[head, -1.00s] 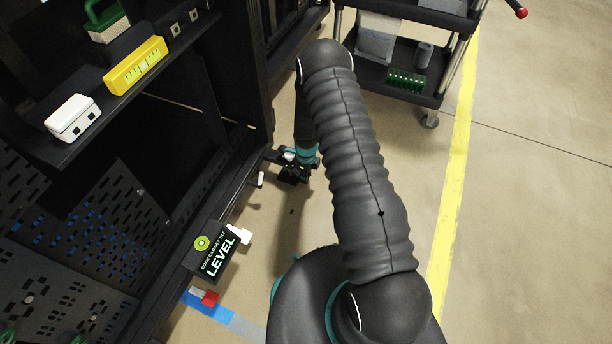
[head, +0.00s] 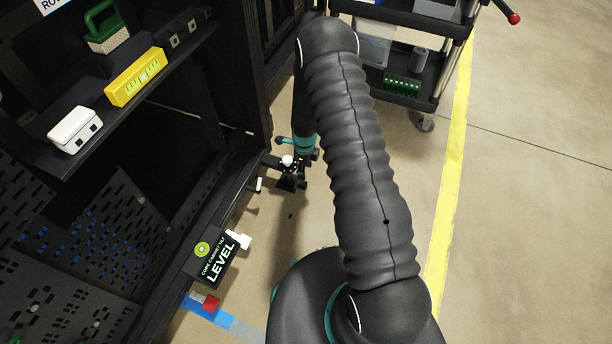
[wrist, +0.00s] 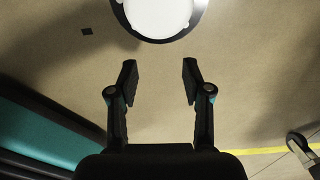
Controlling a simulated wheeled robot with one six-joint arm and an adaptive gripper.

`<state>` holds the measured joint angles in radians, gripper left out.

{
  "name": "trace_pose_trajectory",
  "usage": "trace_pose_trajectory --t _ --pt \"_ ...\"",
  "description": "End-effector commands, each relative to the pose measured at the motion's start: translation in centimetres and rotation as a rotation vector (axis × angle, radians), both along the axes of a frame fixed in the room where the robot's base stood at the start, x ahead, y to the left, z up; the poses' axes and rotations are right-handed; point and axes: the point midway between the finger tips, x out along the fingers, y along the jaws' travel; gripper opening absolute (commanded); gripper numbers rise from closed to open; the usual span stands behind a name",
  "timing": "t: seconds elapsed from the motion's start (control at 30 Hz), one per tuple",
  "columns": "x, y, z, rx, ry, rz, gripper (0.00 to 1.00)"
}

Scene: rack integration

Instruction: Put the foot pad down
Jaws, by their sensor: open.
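A white round disc with a dark rim (wrist: 160,14), which looks like the foot pad, shows at the top edge of the wrist view, partly cut off. It lies beyond my fingertips and apart from them. My gripper (wrist: 158,75) is open with nothing between its fingers. In the head view my gripper (head: 290,182) is low beside the cabinet's base, small and partly lost against dark parts. A small white round thing (head: 287,160) shows there at the gripper; I cannot tell whether it is the same disc.
The dark cabinet (head: 262,120) stands close on the left, with a LEVEL sign (head: 218,262) at its lower edge. A black cart (head: 405,92) stands behind. The floor right of the yellow line (head: 455,170) is clear.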

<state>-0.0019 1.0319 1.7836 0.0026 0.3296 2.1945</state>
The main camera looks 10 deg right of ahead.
Motion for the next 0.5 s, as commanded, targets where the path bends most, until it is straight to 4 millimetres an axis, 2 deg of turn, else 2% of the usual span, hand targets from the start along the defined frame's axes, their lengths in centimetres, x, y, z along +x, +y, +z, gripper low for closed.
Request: trace_pose_trajectory --t 0.03,0.13,0.37,0.47,0.5 --pt "0.1 0.0 1.1 0.0 -0.005 0.0 0.49" --pt "0.2 0.0 2.6 0.0 -0.005 0.0 0.49" --pt "0.2 -0.1 4.5 0.0 -0.006 0.003 0.49" --pt "0.5 -0.2 6.3 -0.001 -0.018 0.041 0.49" --pt "0.6 -0.2 7.4 -0.001 -0.026 0.07 0.49"
